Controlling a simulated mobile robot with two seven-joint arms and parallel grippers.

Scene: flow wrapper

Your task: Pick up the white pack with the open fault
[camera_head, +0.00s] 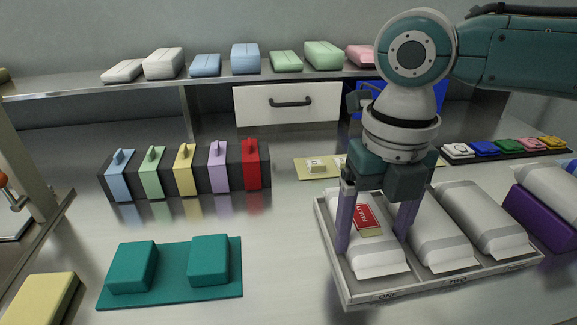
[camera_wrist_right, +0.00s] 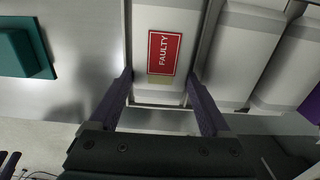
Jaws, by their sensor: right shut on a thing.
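A white pack (camera_head: 380,257) with a red FAULTY label (camera_head: 364,218) lies in the leftmost compartment of a shallow tray (camera_head: 415,289). My right gripper (camera_head: 377,247) points down over it, its purple fingers shut on the pack's two sides. In the right wrist view, the FAULTY label (camera_wrist_right: 164,53) faces up between the fingers (camera_wrist_right: 163,100), with a tan patch below it. Two more white packs (camera_head: 437,240) (camera_head: 484,218) lie in the tray's other compartments. I cannot make out an open seal on any pack. My left gripper is out of view.
A teal mat (camera_head: 172,296) with two teal blocks lies front left. A dark rack (camera_head: 262,176) with several coloured upright pieces stands behind it. A purple block (camera_head: 537,217) with a white pack on top is right of the tray. A shelf (camera_head: 215,82) holds packs at the back.

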